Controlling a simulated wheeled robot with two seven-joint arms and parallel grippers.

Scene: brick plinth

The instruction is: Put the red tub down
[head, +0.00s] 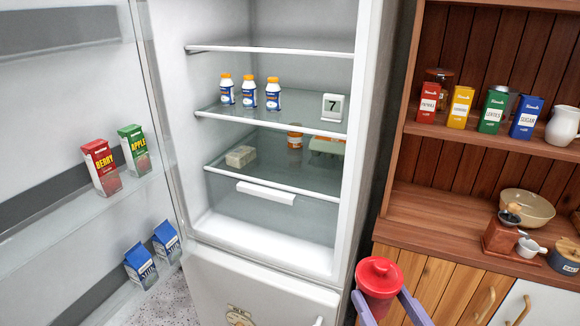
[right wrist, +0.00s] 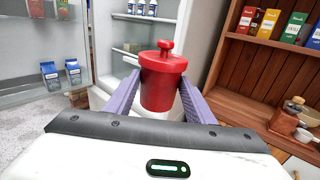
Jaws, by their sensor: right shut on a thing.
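The red tub (head: 379,279) has a lid with a knob and shows at the bottom right of the middle in the head view, in front of the wooden cabinet. My right gripper (head: 388,300) is shut on it, with one purple finger on each side. In the right wrist view the tub (right wrist: 162,78) is upright between the fingers of the gripper (right wrist: 160,98), held in the air. My left gripper is in neither view.
The open fridge has glass shelves (head: 270,170) with small bottles (head: 273,94), a "7" sign (head: 333,107) and free room between. Cartons stand in its door (head: 102,166). The wooden hutch counter (head: 450,220) holds a grinder (head: 501,234) and bowl (head: 527,207), with bare space at its left.

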